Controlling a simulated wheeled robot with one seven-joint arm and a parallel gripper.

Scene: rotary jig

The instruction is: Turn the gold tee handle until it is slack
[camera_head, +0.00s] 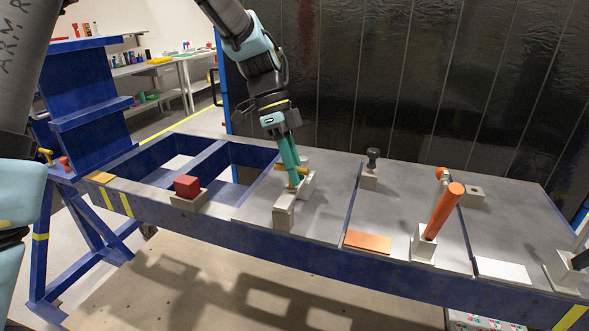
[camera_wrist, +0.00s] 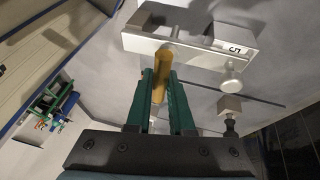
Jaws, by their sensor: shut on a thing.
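The gold tee handle (camera_head: 284,169) is on a pale grey clamp block (camera_head: 283,216) on the grey bench top. In the wrist view the gold handle (camera_wrist: 162,75) runs between the two green fingers, below the grey clamp (camera_wrist: 205,50), which carries a mark like a 5. My gripper (camera_head: 293,177) reaches down from above with its green fingers closed on the handle. The gripper also shows in the wrist view (camera_wrist: 161,95). The fingers hide part of the handle, and I cannot tell how tight it is.
A red block (camera_head: 187,186) sits left of the clamp. A black knob (camera_head: 373,158) on a block, an orange plate (camera_head: 368,242) and a tilted orange cylinder (camera_head: 444,211) stand to the right. The blue frame (camera_head: 215,150) has open bays at left. A dark wall is behind.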

